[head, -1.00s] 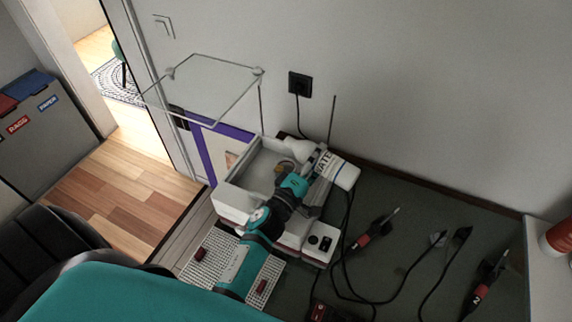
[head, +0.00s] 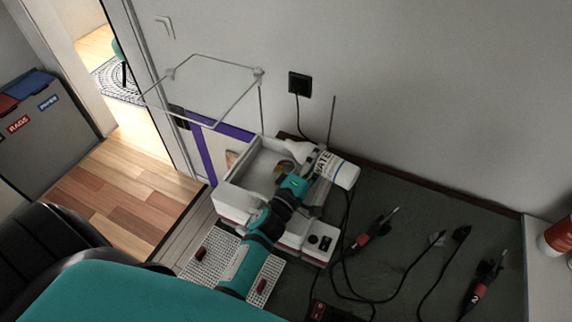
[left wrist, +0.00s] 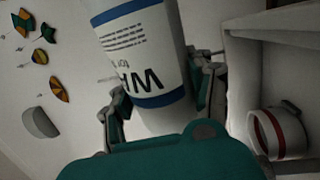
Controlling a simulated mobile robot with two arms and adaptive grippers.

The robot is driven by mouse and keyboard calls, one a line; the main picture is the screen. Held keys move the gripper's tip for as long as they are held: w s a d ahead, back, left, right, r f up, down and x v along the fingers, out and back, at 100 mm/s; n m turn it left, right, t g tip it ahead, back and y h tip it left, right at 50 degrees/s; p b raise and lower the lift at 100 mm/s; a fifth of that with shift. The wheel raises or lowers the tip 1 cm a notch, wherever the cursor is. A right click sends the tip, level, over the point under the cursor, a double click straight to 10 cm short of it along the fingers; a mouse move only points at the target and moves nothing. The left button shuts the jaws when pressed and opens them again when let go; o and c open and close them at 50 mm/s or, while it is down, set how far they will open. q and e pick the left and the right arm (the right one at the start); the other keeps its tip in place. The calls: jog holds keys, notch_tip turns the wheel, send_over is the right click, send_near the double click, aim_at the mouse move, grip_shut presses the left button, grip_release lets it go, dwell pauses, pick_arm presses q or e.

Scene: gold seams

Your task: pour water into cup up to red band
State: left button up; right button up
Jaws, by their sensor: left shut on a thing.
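A white bottle (head: 342,172) with blue bands and lettering partly reading "WATE" lies tilted almost on its side, its narrow white end towards the left. My left gripper (head: 308,176) is shut around it, above the right side of a white open-topped box. The bottle fills the middle of the left wrist view (left wrist: 150,55), between the fingers of my left gripper (left wrist: 160,108). A white cup with a red band (left wrist: 279,133) shows at the lower right of that view, apart from the bottle. Its water level cannot be made out. My right gripper is not in view.
The white box (head: 232,198) stands against the wall, with a small switch unit (head: 320,240) beside it. Cabled tools (head: 372,235) lie on the dark bench to the right. A thin wire frame (head: 205,122) rises behind the box. A perforated panel (head: 208,250) lies in front.

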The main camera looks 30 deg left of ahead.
aim_at(322, 173)
pick_arm(q)
jog(key=shift+d, duration=0.25)
dwell(0.3)
jog(key=shift+s+d, duration=0.2)
jog(key=shift+d, duration=0.4)
jog(key=shift+d, duration=0.2)
jog(key=shift+d, duration=0.1)
dwell(0.4)
jog(key=shift+d, duration=0.25)
jog(key=shift+d+n, duration=0.15)
jog(key=shift+n, duration=0.15)
